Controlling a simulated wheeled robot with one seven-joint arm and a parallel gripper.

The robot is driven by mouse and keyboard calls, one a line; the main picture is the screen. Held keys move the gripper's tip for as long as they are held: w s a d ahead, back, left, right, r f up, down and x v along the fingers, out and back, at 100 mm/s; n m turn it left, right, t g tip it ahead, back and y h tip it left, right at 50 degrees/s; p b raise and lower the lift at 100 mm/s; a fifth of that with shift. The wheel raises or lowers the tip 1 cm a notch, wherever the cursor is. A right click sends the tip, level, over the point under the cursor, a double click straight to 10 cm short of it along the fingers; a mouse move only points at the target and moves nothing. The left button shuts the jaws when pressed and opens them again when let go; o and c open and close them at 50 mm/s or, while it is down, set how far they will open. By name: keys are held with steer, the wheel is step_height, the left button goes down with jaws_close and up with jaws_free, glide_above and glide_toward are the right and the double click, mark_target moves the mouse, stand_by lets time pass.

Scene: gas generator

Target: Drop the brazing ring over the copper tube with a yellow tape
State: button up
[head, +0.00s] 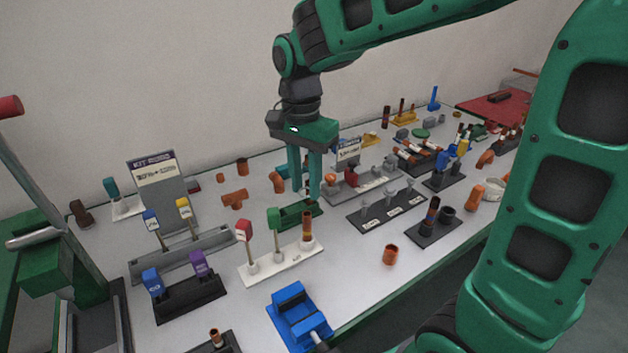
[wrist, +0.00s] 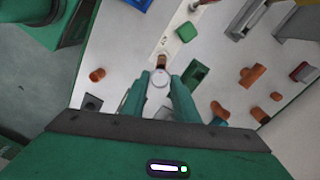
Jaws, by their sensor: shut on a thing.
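My gripper (head: 305,190) points down over the middle of the table. In the wrist view its two green fingers (wrist: 159,79) are shut on a pale grey round piece (wrist: 158,84), which I take for the brazing ring; its exact shape is unclear. The head view does not show the ring clearly. A banded copper tube (head: 307,226) stands upright at the right end of a white base, below the gripper. It shows just beyond the fingertips in the wrist view (wrist: 161,61), apart from the ring as far as I can see. Its tape colour is hard to tell.
Red and green tags (head: 274,219) stand on the same white base (head: 263,268). A green block (head: 297,214) lies beside it. A dark stand (head: 434,234) holds another banded tube. A loose copper piece (head: 390,254) and a blue device (head: 297,312) lie nearer the front.

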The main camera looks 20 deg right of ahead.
mark_target(307, 213)
steer(key=shift+f, duration=0.1)
steer(key=shift+f, duration=2.35)
steer(key=shift+f, duration=1.05)
steer(key=o, duration=0.8)
steer(key=shift+r, duration=0.1)
step_height(307, 213, up, 11)
steer(key=shift+w+f, duration=0.2)
steer(key=shift+a, duration=0.1)
